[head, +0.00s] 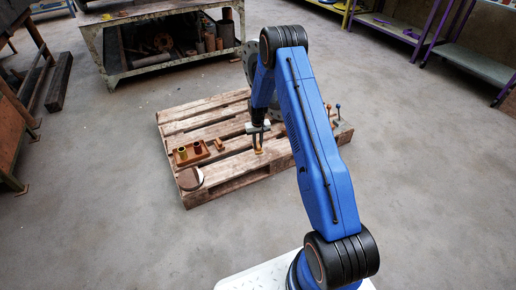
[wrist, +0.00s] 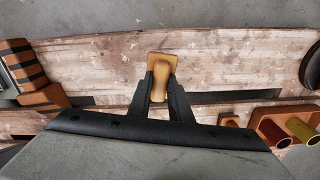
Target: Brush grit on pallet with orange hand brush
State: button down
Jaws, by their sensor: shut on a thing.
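The orange hand brush (wrist: 154,62) has a tan, rounded handle and stands between the two black fingers of my gripper (wrist: 160,88) in the wrist view. The fingers are shut on the handle. In the head view my gripper (head: 258,136) points down over the front part of the wooden pallet (head: 226,185), with the brush (head: 259,149) at its tip. The brush is at or just above the boards; I cannot tell if it touches. Pale specks (wrist: 190,45) mark the plank beyond the brush; I cannot tell grit from worn paint.
An orange tray (head: 179,161) with two small cups (head: 183,153) stands on the pallet's left, near a round disc (head: 189,179). An orange block with dark stripes (wrist: 22,66) lies left in the wrist view. A workbench (head: 112,60) stands behind.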

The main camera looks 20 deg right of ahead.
jog(key=shift+r, duration=1.8)
